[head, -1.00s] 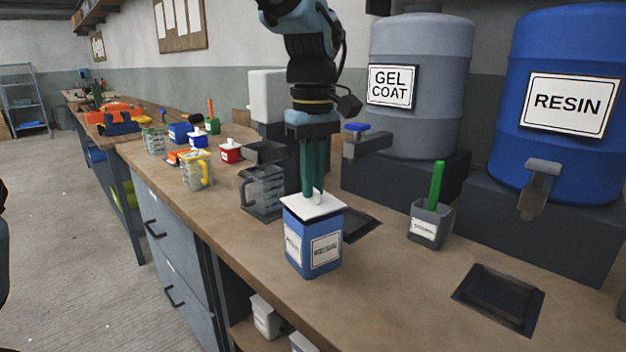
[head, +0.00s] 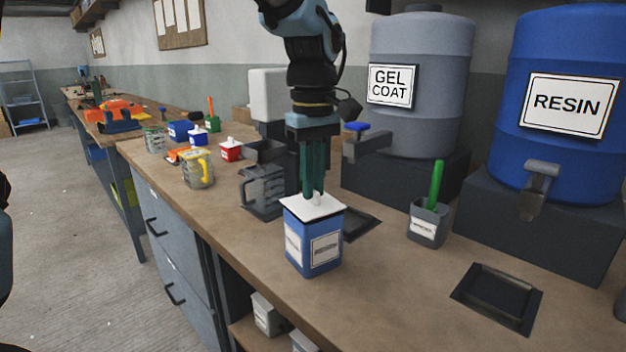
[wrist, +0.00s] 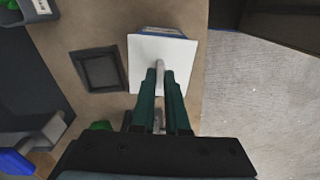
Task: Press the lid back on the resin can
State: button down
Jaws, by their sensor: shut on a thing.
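The resin can is a square blue can (head: 313,255) with white labels, upright on the bench. Its white square lid (head: 300,207) lies level across the top, with no clear gap at the near edges in the head view. My gripper (head: 315,194) points straight down and is shut on the lid's small pale knob (wrist: 159,65). In the wrist view the lid (wrist: 140,60) hides the can's opening, and a strip of the blue can (wrist: 165,31) shows past its far edge. I cannot tell whether the lid is fully seated.
A dark square tray (head: 497,298) lies at right, and another (head: 360,224) just behind the can. A grey holder (head: 428,225) with a green handle stands right of the can. The bench's front edge (head: 240,288) is near.

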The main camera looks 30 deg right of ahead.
dwell(0.3)
jog(key=c, duration=0.8)
grip_release()
jog(key=shift+c, duration=0.2)
jog(key=shift+o, duration=0.3)
jog(key=o, duration=0.4)
jog(key=shift+r+p, duration=3.3)
jog(key=shift+r, duration=0.25)
jog(key=shift+f, duration=0.1)
jog(key=shift+c, duration=0.2)
grip_shut()
